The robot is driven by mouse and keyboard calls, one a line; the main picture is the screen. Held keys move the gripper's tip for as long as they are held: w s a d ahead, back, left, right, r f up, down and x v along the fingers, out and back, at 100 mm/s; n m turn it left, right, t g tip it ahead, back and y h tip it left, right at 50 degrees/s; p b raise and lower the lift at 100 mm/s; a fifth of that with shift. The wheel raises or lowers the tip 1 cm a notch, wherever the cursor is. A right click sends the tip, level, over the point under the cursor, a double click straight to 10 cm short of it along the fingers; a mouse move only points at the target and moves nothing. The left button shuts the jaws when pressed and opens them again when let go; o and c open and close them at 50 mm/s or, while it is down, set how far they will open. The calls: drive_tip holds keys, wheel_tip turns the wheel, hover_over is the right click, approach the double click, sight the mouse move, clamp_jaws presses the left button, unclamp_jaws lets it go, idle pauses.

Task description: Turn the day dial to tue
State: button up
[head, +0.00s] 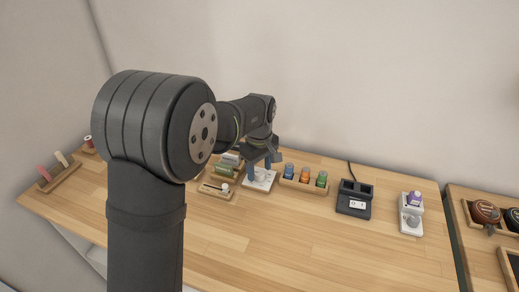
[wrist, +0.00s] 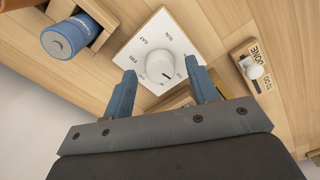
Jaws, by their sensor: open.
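The day dial is a white square plate (head: 262,183) on the table below my gripper in the head view. In the wrist view the plate (wrist: 187,38) carries a round white knob (wrist: 157,64) and small day labels. FRI and SAT are readable; the lower labels are hidden behind my fingers. A dark mark on the knob points to the lower right of the picture, and I cannot tell which day it meets. My gripper (wrist: 160,71) is open, its blue fingers on either side of the knob in the picture; contact cannot be told. It also shows in the head view (head: 261,163).
A wooden slider board marked DONE and TO DO (wrist: 262,82) lies close beside the dial. A rack with blue, orange and green cylinders (head: 304,184) stands to its right. A dark device (head: 353,199) is farther right. The front of the table is clear.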

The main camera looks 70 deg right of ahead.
sight(260, 172)
wheel_tip(260, 172, up, 17)
drive_tip(key=shift+f, duration=0.15)
drive_tip(key=shift+f, duration=0.1)
idle(0.6)
wheel_tip(260, 172, down, 17)
drive_tip(key=shift+f, duration=0.15)
idle(0.5)
